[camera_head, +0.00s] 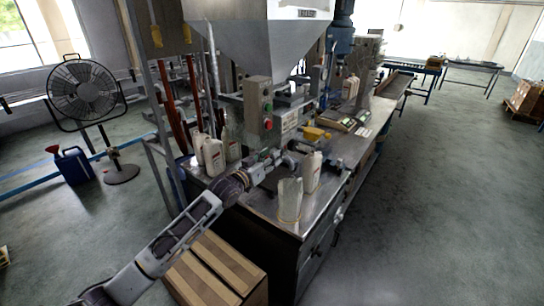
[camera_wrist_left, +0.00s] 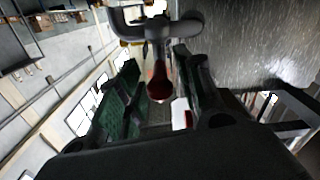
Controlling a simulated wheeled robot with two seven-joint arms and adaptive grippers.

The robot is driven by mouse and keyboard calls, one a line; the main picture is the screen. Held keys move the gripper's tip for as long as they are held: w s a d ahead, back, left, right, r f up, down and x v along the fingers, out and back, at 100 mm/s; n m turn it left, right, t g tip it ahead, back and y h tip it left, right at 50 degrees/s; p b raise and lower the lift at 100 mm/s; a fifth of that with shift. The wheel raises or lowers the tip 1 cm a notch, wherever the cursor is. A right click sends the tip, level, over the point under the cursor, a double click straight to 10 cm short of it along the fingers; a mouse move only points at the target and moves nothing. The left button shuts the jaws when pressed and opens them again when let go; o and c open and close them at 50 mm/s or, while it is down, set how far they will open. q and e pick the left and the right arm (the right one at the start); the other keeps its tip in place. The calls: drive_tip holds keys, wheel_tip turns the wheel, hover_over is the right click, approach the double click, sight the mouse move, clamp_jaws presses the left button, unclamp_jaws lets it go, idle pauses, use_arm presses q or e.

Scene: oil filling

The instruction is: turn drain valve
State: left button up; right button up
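The drain valve shows in the left wrist view as a grey pipe fitting (camera_wrist_left: 150,27) with a red, elongated handle (camera_wrist_left: 159,82) pointing toward the camera. My left gripper (camera_wrist_left: 157,92) has its two dark, green-padded fingers apart, one on each side of the red handle. Gaps show between the fingers and the handle; I cannot tell whether either finger touches it. In the head view my left gripper (camera_head: 272,160) reaches over the metal bench, below the control box. The valve is too small and covered to make out clearly there. My right gripper is not in view.
A metal hopper (camera_head: 262,45) hangs above the bench (camera_head: 262,208). White jugs (camera_head: 213,157) stand left of the gripper; another jug (camera_head: 311,172) and a pale container (camera_head: 289,199) stand to its right. A control box (camera_head: 258,112) is just above.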

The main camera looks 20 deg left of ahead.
use_arm(q)
drive_tip(key=shift+w+d, duration=0.25)
drive_tip(key=shift+w, duration=0.45)
clamp_jaws()
